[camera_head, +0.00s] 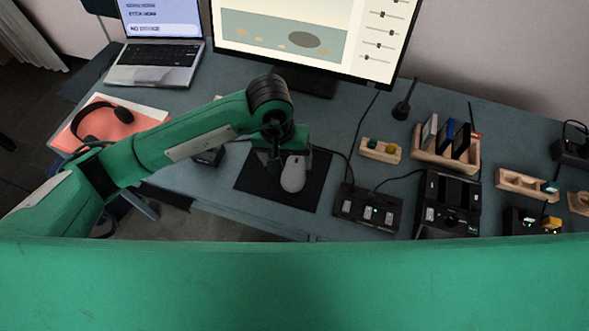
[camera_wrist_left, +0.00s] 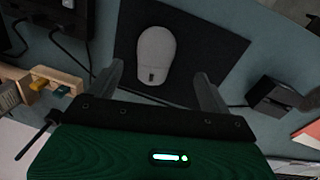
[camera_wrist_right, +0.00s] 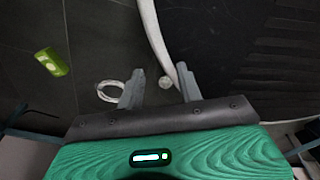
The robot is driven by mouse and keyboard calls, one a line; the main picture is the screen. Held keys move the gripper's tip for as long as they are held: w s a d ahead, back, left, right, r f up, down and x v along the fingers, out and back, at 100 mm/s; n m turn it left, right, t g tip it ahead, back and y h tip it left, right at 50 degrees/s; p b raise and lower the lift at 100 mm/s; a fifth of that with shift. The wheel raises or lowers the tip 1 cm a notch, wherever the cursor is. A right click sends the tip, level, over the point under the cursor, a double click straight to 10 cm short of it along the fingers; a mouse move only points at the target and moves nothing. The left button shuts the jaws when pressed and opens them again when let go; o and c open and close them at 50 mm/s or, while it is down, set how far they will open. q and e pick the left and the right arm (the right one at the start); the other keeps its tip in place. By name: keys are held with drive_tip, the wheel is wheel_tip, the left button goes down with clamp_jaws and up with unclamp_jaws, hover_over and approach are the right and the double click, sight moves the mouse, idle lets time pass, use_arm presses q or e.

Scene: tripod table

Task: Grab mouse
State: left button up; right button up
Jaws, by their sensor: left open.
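A pale grey mouse (camera_head: 293,175) lies on a dark mouse pad (camera_head: 262,186) in the middle of the desk. In the left wrist view the mouse (camera_wrist_left: 155,54) sits between and just beyond the two fingers, on the pad (camera_wrist_left: 205,40). My left gripper (camera_wrist_left: 165,85) is open and empty, above the pad and close to the mouse; in the head view it is partly hidden by its own wrist. My right gripper (camera_wrist_right: 160,85) is open and empty in its wrist view, over a dark floor and away from the desk objects. It does not show in the head view.
A monitor (camera_head: 320,40) stands behind the pad. A black button box (camera_head: 367,208) sits right of it, with wooden holders (camera_head: 381,150) beyond. A laptop (camera_head: 155,60) and headphones (camera_head: 100,122) are at left. A green object (camera_wrist_right: 52,62) lies on the floor.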

sight(293, 174)
use_arm(q)
wheel_tip(293, 174, down, 2)
drive_tip(key=shift+d+f, duration=0.1)
drive_tip(key=shift+d, duration=0.05)
drive_tip(key=f+p, duration=0.1)
drive_tip(key=d+f+p, duration=0.1)
drive_tip(key=f, duration=0.1)
drive_tip(key=shift+s+f, duration=0.15)
drive_tip(key=shift+f, duration=0.1)
drive_tip(key=shift+d+f, duration=0.1)
drive_tip(key=shift+f, duration=0.55)
use_arm(e)
drive_tip(key=s, duration=0.2)
drive_tip(key=shift+s+d+r, duration=0.15)
drive_tip(key=shift+s+r, duration=0.2)
use_arm(q)
drive_tip(key=shift+c, duration=0.4)
drive_tip(key=c, duration=1)
use_arm(e)
drive_tip(key=shift+w+r, duration=0.1)
drive_tip(key=shift+w, duration=0.1)
